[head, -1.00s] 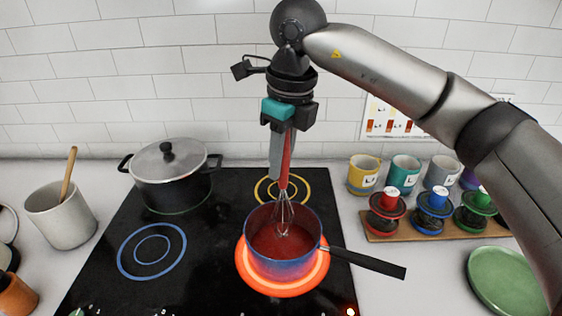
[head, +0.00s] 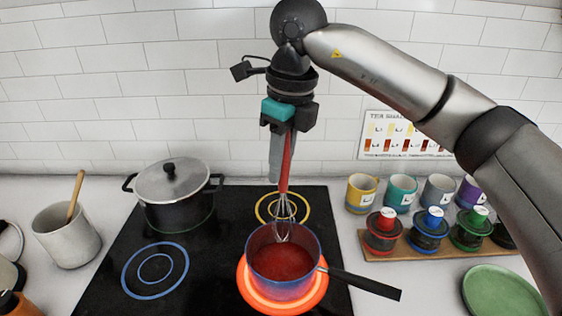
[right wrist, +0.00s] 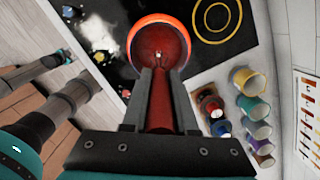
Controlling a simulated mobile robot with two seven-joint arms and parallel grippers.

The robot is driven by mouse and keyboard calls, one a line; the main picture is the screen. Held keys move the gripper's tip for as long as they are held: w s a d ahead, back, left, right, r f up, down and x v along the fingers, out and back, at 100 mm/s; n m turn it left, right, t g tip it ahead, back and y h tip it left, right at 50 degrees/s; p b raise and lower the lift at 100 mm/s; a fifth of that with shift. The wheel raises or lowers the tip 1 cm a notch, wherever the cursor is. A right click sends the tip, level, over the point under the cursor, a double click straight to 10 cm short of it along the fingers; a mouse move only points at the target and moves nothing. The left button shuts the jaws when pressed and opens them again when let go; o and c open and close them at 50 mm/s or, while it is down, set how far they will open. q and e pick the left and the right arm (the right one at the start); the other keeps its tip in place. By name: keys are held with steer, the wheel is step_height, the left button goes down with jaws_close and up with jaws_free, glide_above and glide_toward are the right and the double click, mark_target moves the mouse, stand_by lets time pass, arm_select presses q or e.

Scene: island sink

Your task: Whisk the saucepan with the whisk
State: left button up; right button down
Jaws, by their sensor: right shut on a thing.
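The blue saucepan (head: 316,252) sits on the glowing orange burner in the head view, with red liquid (head: 281,262) inside and its black handle pointing right. My right gripper (head: 281,165) is above the pan, shut on the red handle of the whisk (head: 285,175). The whisk hangs nearly upright, its wire head at the back part of the pan's opening. I cannot tell whether the wires touch the liquid. My left gripper is not in the head view.
A lidded black pot (head: 173,195) stands at the back left of the black cooktop (head: 215,250). A crock (head: 67,236) is left of it. Several mugs (head: 400,193), a wooden board of lidded jars (head: 385,256) and a green plate (head: 500,292) are at right.

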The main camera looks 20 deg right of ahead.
stand_by(0.5)
step_height(320, 180, up, 5)
steer(key=p, duration=0.3)
steer(key=shift+p, duration=0.3)
steer(key=shift+d, duration=0.1)
